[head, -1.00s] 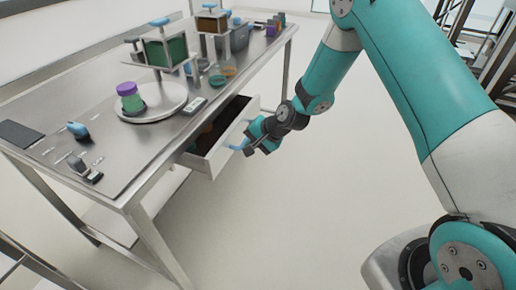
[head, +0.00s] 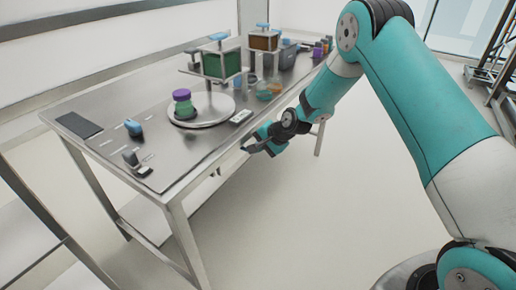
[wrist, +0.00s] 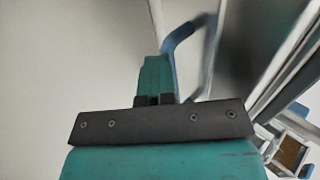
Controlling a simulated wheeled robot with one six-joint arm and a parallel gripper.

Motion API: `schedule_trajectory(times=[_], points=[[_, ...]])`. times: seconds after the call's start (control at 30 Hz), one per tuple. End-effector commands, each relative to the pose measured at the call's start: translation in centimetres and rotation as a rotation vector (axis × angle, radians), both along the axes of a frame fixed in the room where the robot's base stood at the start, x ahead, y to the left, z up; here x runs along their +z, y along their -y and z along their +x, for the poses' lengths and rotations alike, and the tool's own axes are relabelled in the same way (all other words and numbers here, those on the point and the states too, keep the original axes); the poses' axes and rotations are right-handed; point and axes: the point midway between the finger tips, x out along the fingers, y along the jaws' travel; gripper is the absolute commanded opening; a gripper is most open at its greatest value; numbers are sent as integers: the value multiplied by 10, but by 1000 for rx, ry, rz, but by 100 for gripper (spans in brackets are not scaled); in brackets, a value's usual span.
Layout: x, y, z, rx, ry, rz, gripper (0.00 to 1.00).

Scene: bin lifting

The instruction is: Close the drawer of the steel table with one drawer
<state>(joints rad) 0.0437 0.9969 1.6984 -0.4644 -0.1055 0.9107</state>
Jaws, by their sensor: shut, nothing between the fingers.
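The steel table (head: 160,165) stands left of my arm in the head view. Its drawer no longer shows as an open box there; its front is mostly hidden by my gripper and the tabletop edge. In the wrist view, the pale drawer front (wrist: 209,55) runs close to the table edge, with the blue handle (wrist: 178,40) on it. My gripper (head: 252,148) is at the table's long front side, shut and empty. In the wrist view its teal fingers (wrist: 157,75) are right beside the handle; whether they touch it I cannot tell.
On the tabletop are a round steel plate (head: 215,116) with a purple-capped jar (head: 183,103), a stand with a green block (head: 220,65), and a dark flat pad (head: 79,125). The floor in front of the table is clear. A dark rack (head: 497,75) stands at the far right.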

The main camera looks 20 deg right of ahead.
Motion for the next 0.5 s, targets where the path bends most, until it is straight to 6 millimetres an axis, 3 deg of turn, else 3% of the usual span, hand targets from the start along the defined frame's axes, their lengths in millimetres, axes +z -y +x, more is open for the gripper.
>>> schedule_trajectory(times=[0.27,0.5], points=[[3,-1,2,2,15,1,0],[13,15,-20,11,5,0,0]])
